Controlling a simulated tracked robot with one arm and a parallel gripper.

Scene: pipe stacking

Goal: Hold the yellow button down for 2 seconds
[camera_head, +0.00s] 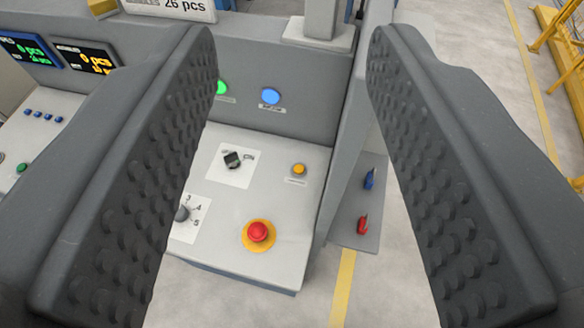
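The yellow button (299,169) is a small round button on the sloped grey control panel, with a small label under it. It lies between my two fingers in the picture, a little right of the panel's middle. My gripper (290,50) is open, with one dark studded finger at the left and one at the right. Nothing is held between the fingers. The fingers appear apart from the button, with the panel beyond them. The left finger hides part of the panel's left side.
A red emergency button (258,231) on a yellow ring sits below the yellow button. A black switch (232,160) and a grey rotary knob (181,214) are to the left. Green (221,88) and blue (271,96) lights are on the upright face. Blue (369,179) and red (363,225) items are at the right.

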